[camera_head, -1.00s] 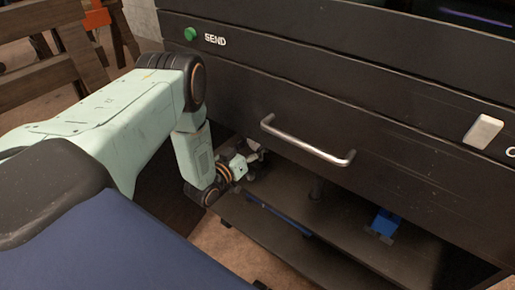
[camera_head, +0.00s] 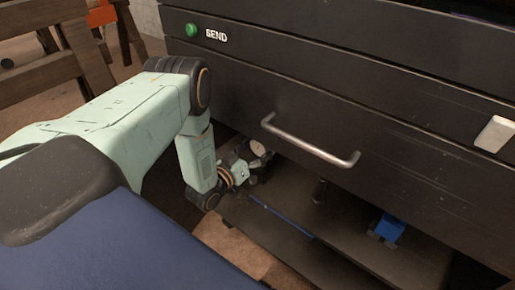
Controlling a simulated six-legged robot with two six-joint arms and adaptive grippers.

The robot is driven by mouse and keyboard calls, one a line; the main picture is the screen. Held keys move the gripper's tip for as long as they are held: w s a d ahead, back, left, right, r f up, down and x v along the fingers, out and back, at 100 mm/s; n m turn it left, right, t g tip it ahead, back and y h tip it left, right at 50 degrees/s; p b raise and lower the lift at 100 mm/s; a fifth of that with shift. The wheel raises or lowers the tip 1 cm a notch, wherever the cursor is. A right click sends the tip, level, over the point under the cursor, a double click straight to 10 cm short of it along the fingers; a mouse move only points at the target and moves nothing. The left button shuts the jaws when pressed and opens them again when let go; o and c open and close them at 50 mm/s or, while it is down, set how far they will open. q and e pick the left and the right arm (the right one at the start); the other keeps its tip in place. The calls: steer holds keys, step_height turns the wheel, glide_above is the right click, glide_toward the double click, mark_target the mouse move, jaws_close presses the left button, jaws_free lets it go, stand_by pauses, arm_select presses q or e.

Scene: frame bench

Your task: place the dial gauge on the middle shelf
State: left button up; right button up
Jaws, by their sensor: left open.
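My left gripper (camera_head: 262,164) is at the left end of the dark middle shelf (camera_head: 345,222), under the drawer front. Its jaws are open, small and partly in shadow. A small pale round thing, which looks like the dial gauge (camera_head: 257,148), shows right at the gripper, above its fingers. I cannot tell whether they touch or whether it rests on the shelf. My right gripper is not in view.
A drawer front with a metal handle (camera_head: 310,142) hangs over the shelf. A blue object (camera_head: 389,228) stands on the shelf to the right. A long thin blue thing (camera_head: 280,215) lies along the front edge. A green button (camera_head: 192,30) is above.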

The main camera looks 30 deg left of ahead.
arm_select(q)
steer(key=shift+s+r, duration=0.1)
steer(key=shift+s, duration=0.25)
steer(key=s+p, duration=0.3)
steer(key=s, duration=0.8)
steer(key=shift+s+a+p, duration=0.2)
steer(key=shift+a+p, duration=0.1)
steer(key=shift+a, duration=0.1)
stand_by(0.3)
